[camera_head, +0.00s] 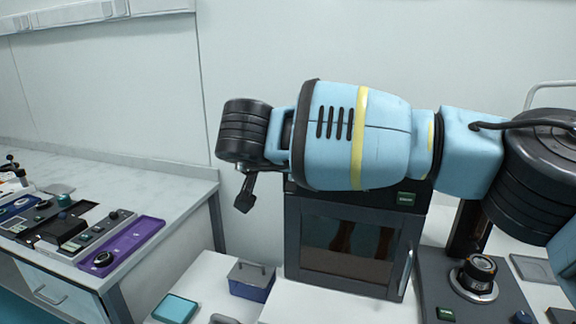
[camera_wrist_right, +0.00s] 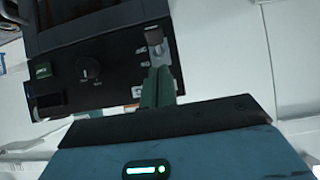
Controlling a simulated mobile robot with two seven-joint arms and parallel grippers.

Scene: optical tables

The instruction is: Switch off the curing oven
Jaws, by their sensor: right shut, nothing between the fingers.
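The curing oven (camera_head: 345,250) is a dark box with a glass door, standing on the white table in the head view. My right arm crosses in front of its top and hides most of its control panel. My right gripper (camera_head: 244,196) hangs just left of the oven's upper left corner. In the right wrist view the panel (camera_wrist_right: 110,85) shows upside down, with a green label (camera_wrist_right: 42,71), a round dial (camera_wrist_right: 88,69) and a grey switch lever (camera_wrist_right: 154,37). My shut, empty right fingers (camera_wrist_right: 158,82) point at the lever; I cannot tell whether they touch it. My left gripper is out of view.
A blue box with a grey lid (camera_head: 251,279) and a teal pad (camera_head: 175,308) lie left of the oven. A dark device with a round knob (camera_head: 478,274) stands right of it. A side bench (camera_head: 180,190) at left carries several instruments.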

